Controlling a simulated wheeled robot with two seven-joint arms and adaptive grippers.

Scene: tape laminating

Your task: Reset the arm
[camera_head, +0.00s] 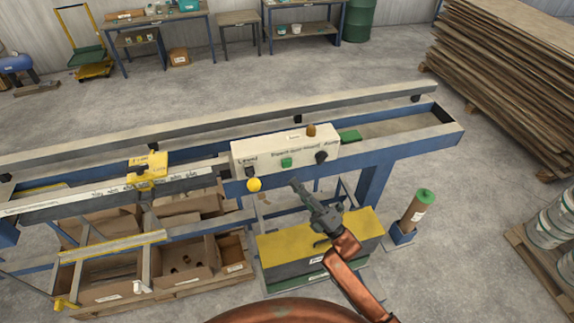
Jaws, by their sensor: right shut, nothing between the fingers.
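My right gripper (295,184) is shut and empty. It is held in front of the white control box (285,151), with its fingertips just below the box's lower edge in the picture. My copper-coloured right arm (345,270) reaches up to it from the bottom. The box carries dark knobs, a green button (287,162) and a brown knob on top. A yellow ball-like knob (254,185) sits at the box's lower left, left of the gripper and apart from it. My left gripper is not in view.
A blue-framed bench (440,132) runs across the middle, with a yellow clamp (148,170) on its left rail. Cardboard boxes (110,293) stand below left. A yellow-topped case (290,243) lies under the right gripper. A brown cylinder (417,210) stands right. Open floor lies behind the bench.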

